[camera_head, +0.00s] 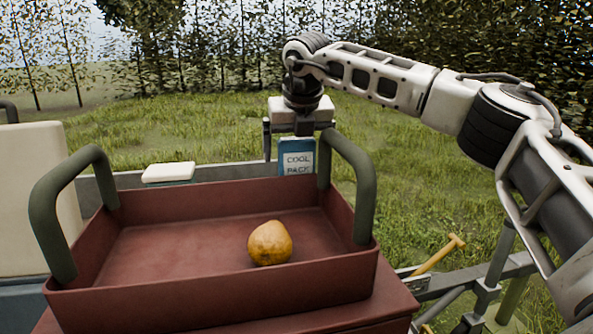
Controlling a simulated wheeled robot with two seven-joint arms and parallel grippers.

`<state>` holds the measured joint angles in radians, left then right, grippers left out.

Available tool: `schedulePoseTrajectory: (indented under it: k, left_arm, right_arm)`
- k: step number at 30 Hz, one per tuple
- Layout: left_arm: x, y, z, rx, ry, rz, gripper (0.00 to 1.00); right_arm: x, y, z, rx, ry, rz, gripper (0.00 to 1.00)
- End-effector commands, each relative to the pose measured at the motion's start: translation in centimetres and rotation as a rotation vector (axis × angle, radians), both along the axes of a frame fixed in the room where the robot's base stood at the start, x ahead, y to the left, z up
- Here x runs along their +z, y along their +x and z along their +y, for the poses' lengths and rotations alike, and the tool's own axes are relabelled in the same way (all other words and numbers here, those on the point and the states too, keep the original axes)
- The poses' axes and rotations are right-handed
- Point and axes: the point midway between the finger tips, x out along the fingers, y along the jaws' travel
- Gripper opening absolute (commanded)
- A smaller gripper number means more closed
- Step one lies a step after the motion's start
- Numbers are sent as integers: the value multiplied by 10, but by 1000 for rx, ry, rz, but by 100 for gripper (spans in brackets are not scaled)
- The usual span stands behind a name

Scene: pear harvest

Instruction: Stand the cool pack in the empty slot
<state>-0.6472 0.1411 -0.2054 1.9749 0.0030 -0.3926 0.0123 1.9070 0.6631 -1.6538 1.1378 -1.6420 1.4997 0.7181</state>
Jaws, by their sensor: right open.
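The cool pack (297,160), blue with a white label, stands upright just behind the far wall of the red tray. Its lower part is hidden by that wall. My right gripper (296,152) points down from above, open, with the pack between its fingers. The left finger is visibly apart from the pack; the right finger is partly hidden by the tray's right handle. The empty slot cannot be made out. My left gripper is out of view.
The red tray (160,291) with two green handles (360,190) fills the foreground and holds one yellow-brown pear (270,243). A white-topped block (168,172) sits behind it. A cream box (36,200) stands at left. A yellow-handled tool (438,255) lies at right.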

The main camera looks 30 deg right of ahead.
Motion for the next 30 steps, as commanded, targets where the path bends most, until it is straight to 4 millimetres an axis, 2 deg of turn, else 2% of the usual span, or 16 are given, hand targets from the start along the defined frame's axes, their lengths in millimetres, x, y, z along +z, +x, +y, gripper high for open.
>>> schedulePoseTrajectory:
  k: [4,5,12,13,14,23,26,30]
  left_arm:
    - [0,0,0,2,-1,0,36]
    - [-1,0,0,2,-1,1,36]
    - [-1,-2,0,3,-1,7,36]
    - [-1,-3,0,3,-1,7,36]
    - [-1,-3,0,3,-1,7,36]
    - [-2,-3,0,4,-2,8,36]
    - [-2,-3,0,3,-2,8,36]
    - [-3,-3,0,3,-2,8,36]
  right_arm:
    - [0,0,0,0,0,0,94]
    - [0,0,0,0,0,0,88]
    - [1,0,0,0,0,-1,21]
    - [2,0,0,-1,1,-3,20]
    - [2,0,0,-1,1,-3,14]
    - [7,0,0,-1,0,-4,14]
    - [16,1,1,0,1,-6,14]
    - [38,1,1,-1,2,-8,14]
